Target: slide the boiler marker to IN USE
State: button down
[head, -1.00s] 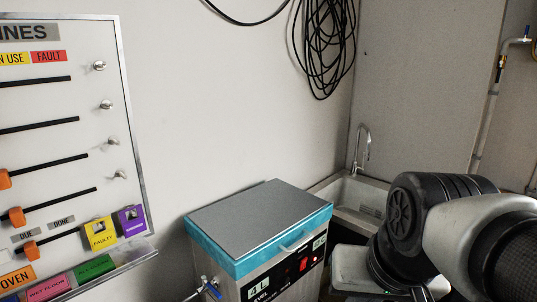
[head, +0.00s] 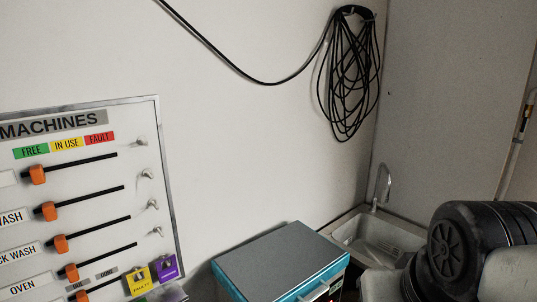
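The MACHINES board (head: 125,107) hangs on the wall at the left of the head view, its left part cut off. Its headings read FREE (head: 31,152), IN USE (head: 67,144) and FAULT (head: 100,138). Several orange markers sit near the left of black slots; the top marker (head: 37,174) is roughly below FREE. Lower labels end in WASH or read OVEN. The top row's label is cut off, and no label reading boiler shows, so I cannot tell which marker is the boiler's. My gripper is not in view; only part of my arm shows at lower right.
A grey-lidded teal box (head: 283,264) stands below, right of the board. A sink (head: 375,240) with a tap (head: 384,184) is in the corner. A coiled black cable (head: 350,85) hangs above. Yellow (head: 142,281) and purple (head: 168,268) tags hang at the board's lower right.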

aim_at(37, 173)
jog(key=u, duration=1.95)
jog(key=l+z, duration=0.35)
jog(key=i+j, duration=0.05)
